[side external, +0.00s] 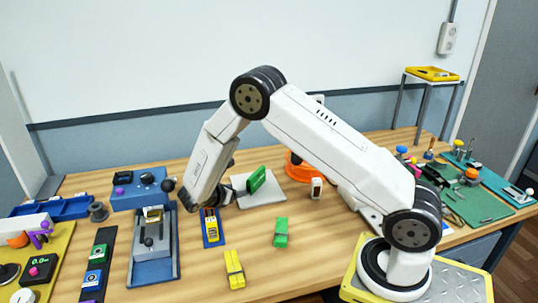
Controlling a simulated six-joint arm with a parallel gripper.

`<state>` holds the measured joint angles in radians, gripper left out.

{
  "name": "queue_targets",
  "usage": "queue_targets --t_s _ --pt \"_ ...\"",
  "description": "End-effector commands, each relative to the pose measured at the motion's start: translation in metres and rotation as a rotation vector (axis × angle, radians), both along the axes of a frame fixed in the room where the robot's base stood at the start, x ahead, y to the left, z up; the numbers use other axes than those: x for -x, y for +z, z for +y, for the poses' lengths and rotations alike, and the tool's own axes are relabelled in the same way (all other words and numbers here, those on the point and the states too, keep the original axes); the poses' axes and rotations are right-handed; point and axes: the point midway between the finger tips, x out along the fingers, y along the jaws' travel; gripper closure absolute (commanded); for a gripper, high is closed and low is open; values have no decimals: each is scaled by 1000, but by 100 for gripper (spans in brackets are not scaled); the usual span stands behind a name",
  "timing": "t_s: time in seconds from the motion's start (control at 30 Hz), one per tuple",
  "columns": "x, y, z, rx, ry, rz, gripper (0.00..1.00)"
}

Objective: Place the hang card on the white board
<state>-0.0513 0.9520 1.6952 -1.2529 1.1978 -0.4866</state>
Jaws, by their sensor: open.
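A flat white board (275,195) lies on the table behind and right of my gripper. A green card-like piece (257,180) stands tilted on it; I cannot tell whether this is the hang card. A second green piece (281,233) stands on bare wood in front of the board. A yellow piece (234,268) is nearer the front edge. My gripper (213,204) is open, low over the table at the board's left, above a yellow piece on a blue base (211,228). The arm partly hides its fingers, and I see nothing held.
A blue-grey fixture (153,245) stands close on the left, with a dark strip of modules (97,265) beyond. An orange round object (298,168) and a small white block (317,188) sit right of the board. Bare wood is free at front centre.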

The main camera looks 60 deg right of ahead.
Motion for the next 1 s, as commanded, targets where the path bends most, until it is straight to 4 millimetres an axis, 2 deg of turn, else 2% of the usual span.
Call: queue_targets --t_s 0.27,0.6,1.0 --pt "41 16 20 -230 -190 -147 38" --pt "102 39 67 -571 -546 -431 38" --pt "155 70 119 -895 -1010 -825 38"
